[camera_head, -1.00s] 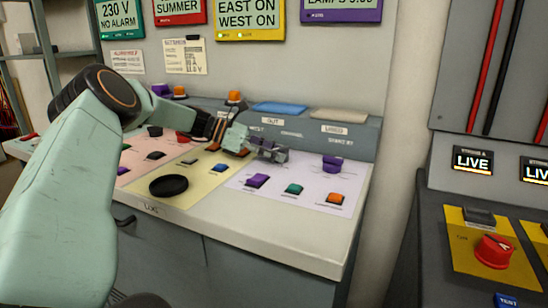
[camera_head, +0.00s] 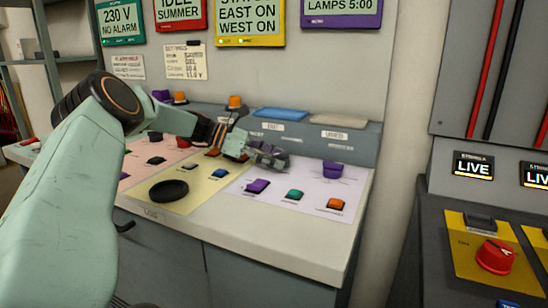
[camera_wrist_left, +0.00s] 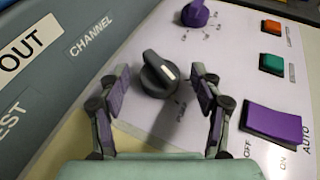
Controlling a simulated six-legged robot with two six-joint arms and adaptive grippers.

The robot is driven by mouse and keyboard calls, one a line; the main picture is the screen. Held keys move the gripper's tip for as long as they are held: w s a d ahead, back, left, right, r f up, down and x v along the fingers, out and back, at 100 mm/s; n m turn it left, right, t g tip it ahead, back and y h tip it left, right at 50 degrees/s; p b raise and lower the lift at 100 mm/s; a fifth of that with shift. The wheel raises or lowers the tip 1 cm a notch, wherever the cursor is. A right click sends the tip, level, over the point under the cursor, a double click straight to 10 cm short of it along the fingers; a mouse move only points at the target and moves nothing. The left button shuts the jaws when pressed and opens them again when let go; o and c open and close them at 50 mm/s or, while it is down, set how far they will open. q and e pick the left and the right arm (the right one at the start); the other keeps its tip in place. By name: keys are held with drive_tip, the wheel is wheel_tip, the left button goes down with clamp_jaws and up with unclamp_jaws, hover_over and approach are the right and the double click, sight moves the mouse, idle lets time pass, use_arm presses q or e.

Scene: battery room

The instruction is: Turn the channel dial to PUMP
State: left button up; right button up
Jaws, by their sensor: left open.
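The channel dial (camera_wrist_left: 158,75) is a black knob with a pale pointer mark, on the pale lilac panel in the left wrist view. A printed label that looks like PUMP lies below it, and the CHANNEL label (camera_wrist_left: 91,36) is at upper left. My left gripper (camera_wrist_left: 161,73) is open, with one finger on each side of the dial; I cannot tell whether they touch it. In the head view my left gripper (camera_head: 268,156) is over the back of the lilac panel and hides the dial.
A purple dial (camera_wrist_left: 195,13) sits beyond the channel dial. A purple rocker switch (camera_wrist_left: 275,124), a green button (camera_wrist_left: 271,64) and an orange button (camera_wrist_left: 271,27) lie to the right. A black round knob (camera_head: 169,190) is on the yellow panel. A red knob (camera_head: 495,257) is on the right cabinet.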

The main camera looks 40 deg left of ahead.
use_arm(q)
drive_tip(key=v, duration=1.2)
idle(0.3)
